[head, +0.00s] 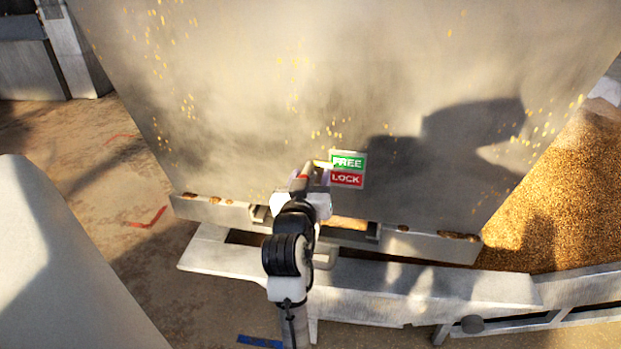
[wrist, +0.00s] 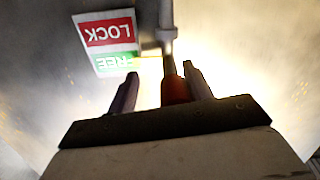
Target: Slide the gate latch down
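The gate latch has a red-orange handle (wrist: 174,90) on a grey metal rod, seen upside down in the wrist view. A bit of red shows at my gripper in the head view (head: 305,170). My gripper (wrist: 160,72) is open, with one finger on each side of the handle. A clear gap separates the left finger from the handle; the right finger is close beside it, and I cannot tell if they touch. A label reading FREE in green above LOCK in red (head: 347,169) is on the panel. In the head view my gripper is beside the label's left edge, hiding most of the latch.
The large metal panel (head: 230,90) fills the back, with grains stuck on it. A pale beam (head: 400,283) runs below it. A grain heap (head: 560,200) lies at the right. A smooth grey surface (head: 60,270) stands at the lower left.

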